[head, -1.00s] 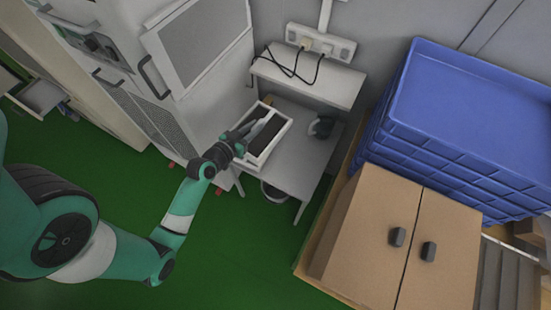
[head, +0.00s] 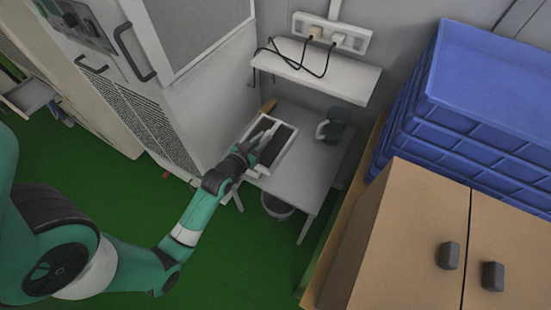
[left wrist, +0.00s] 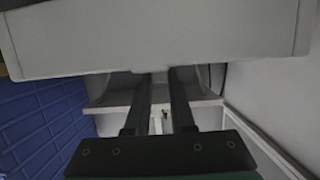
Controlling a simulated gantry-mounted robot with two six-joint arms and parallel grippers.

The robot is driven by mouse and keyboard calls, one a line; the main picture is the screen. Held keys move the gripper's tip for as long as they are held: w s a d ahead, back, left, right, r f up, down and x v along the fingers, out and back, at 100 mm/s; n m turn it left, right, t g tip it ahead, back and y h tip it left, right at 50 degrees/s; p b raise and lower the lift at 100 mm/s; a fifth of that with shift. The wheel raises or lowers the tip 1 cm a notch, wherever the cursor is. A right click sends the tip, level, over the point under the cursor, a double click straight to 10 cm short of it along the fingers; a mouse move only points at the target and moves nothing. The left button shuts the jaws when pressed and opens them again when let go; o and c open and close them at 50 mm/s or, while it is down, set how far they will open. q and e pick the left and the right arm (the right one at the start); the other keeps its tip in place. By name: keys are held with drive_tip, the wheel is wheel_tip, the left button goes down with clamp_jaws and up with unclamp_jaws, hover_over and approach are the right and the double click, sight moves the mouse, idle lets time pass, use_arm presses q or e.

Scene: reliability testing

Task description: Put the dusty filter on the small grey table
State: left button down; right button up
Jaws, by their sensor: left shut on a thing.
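The dusty filter (head: 287,145) has a white frame with a dark middle. In the head view it appears over the left part of the small grey table (head: 312,183). I cannot tell whether it rests on the top or hangs just above it. My left gripper (head: 262,143) is shut on the filter's near left side. In the left wrist view, the filter's pale side (left wrist: 160,42) fills the top and both fingers (left wrist: 160,80) reach to its edge. My right gripper is not in view.
A dark grey mug-like thing (head: 330,127) stands at the table's back right, with a brown object (head: 268,106) at the back left. A wall shelf (head: 318,72) hangs above. A white machine (head: 205,85) is left, blue crates (head: 490,80) right. A bin (head: 276,206) sits below the table.

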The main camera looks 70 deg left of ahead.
sight(273, 149)
use_arm(q)
drive_tip(key=f, duration=0.1)
drive_tip(key=w+d+f+b, duration=0.1)
drive_tip(key=f, duration=0.1)
drive_tip(key=w+f+b, duration=0.1)
drive_tip(key=shift+w+d+f, duration=0.15)
drive_tip(key=shift+d, duration=0.2)
drive_tip(key=shift+w+d+f+b, duration=0.15)
drive_tip(key=shift+w+f+b, duration=0.1)
drive_tip(key=shift+w+b, duration=0.05)
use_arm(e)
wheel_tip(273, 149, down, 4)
use_arm(q)
drive_tip(key=f+b, duration=0.1)
drive_tip(key=f, duration=0.1)
drive_tip(key=f+b, duration=0.1)
drive_tip(key=shift+w+d+f, duration=0.2)
drive_tip(key=shift+f, duration=0.2)
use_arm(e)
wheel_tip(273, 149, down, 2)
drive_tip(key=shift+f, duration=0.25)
use_arm(q)
drive_tip(key=shift+f+b, duration=0.15)
drive_tip(key=shift+b, duration=0.25)
drive_tip(key=c, duration=0.8)
unclamp_jaws()
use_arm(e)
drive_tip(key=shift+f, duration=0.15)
use_arm(q)
drive_tip(key=shift+o, duration=0.2)
